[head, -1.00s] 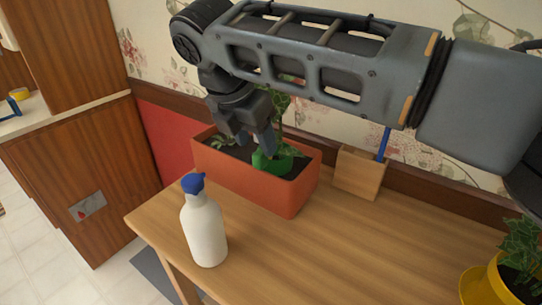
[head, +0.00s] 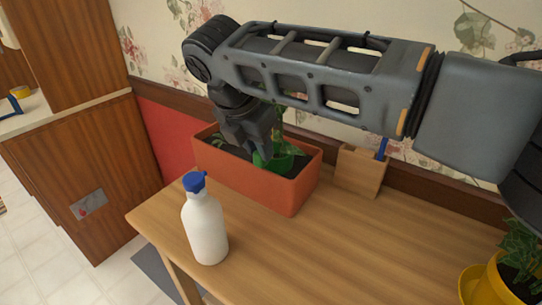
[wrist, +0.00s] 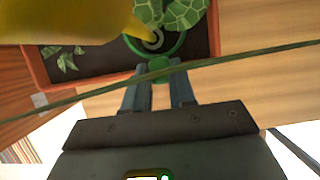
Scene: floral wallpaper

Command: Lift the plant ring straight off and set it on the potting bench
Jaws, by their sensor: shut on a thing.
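The green plant ring (head: 283,163) is in the orange-red planter (head: 285,193), around the plant's stem as seen in the wrist view (wrist: 180,47). A leafy plant (wrist: 185,14) rises through it. My gripper (head: 262,160) reaches down into the planter. In the wrist view my gripper (wrist: 159,80) is shut on the ring's green tab (wrist: 158,66). In the head view my fingers partly hide the ring. The wooden potting bench (head: 345,245) carries the planter at its back left.
A white bottle with a blue cap (head: 205,225) stands in front of the planter. A wooden box (head: 360,173) is to its right, and a yellow pot (head: 492,285) is at the front right. The bench's middle is clear. A blurred yellow thing (wrist: 70,20) hangs close to the wrist camera.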

